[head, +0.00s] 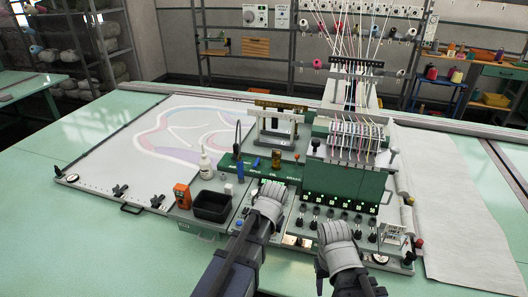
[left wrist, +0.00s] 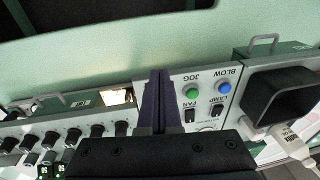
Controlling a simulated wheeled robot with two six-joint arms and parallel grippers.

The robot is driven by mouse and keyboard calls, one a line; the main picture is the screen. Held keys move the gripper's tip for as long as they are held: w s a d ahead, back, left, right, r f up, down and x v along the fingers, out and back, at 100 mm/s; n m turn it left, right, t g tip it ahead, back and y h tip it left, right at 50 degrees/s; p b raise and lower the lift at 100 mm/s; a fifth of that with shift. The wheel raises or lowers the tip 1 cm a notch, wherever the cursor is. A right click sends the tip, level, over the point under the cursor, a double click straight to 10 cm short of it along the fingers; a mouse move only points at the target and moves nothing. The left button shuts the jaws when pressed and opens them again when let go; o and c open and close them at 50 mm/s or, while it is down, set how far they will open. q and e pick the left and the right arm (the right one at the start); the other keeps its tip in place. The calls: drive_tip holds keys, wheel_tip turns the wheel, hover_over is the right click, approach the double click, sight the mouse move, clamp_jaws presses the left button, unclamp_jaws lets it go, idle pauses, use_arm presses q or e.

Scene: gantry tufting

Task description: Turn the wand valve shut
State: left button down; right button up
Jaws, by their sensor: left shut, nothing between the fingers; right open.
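A green panel (head: 232,165) stands at the middle of the machine, with small blue parts on it. One blue part (head: 256,163) may be the wand valve's handle, but it is too small to tell its setting. A dark, curved wand-like piece (head: 238,138) rises at the panel's left. My left gripper (head: 270,190) is in front of this panel, over the control plate. Its fingers (left wrist: 159,75) are shut and empty in the left wrist view, beside the JOG button (left wrist: 192,94). My right gripper (head: 333,228) is open, near the row of black knobs.
A black tray (head: 212,206), an orange box (head: 182,196) and a white bottle (head: 205,165) stand left of my left gripper. The threaded tufting head (head: 345,185) stands to the right. The white cloth (head: 110,155) at left is mostly clear. The blue BLOW button (left wrist: 224,87) is beside JOG.

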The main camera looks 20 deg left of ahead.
wheel_tip(320, 180, up, 5)
drive_tip(key=p, duration=0.3)
use_arm(q)
drive_tip(key=w+a+r+t+y, duration=0.1)
drive_tip(key=w+r, duration=0.2)
drive_tip(key=w, duration=0.8)
drive_tip(key=w+a+r+n+t+y, duration=0.1)
drive_tip(key=w+r+y, duration=0.15)
drive_tip(key=w, duration=0.75)
drive_tip(key=w+a+r+t+y, duration=0.1)
drive_tip(key=w+r+t, duration=0.15)
drive_tip(key=w, duration=0.85)
drive_tip(key=shift+n+g, duration=0.3)
drive_tip(key=shift+g, duration=0.15)
drive_tip(key=b+x, duration=0.8)
drive_tip(key=shift+d+f, duration=0.1)
drive_tip(key=shift+f, duration=0.25)
drive_tip(key=a, duration=0.3)
drive_tip(key=shift+w+r, duration=0.1)
drive_tip(key=shift+w, duration=0.05)
drive_tip(key=shift+a, duration=0.6)
use_arm(e)
wheel_tip(320, 180, down, 8)
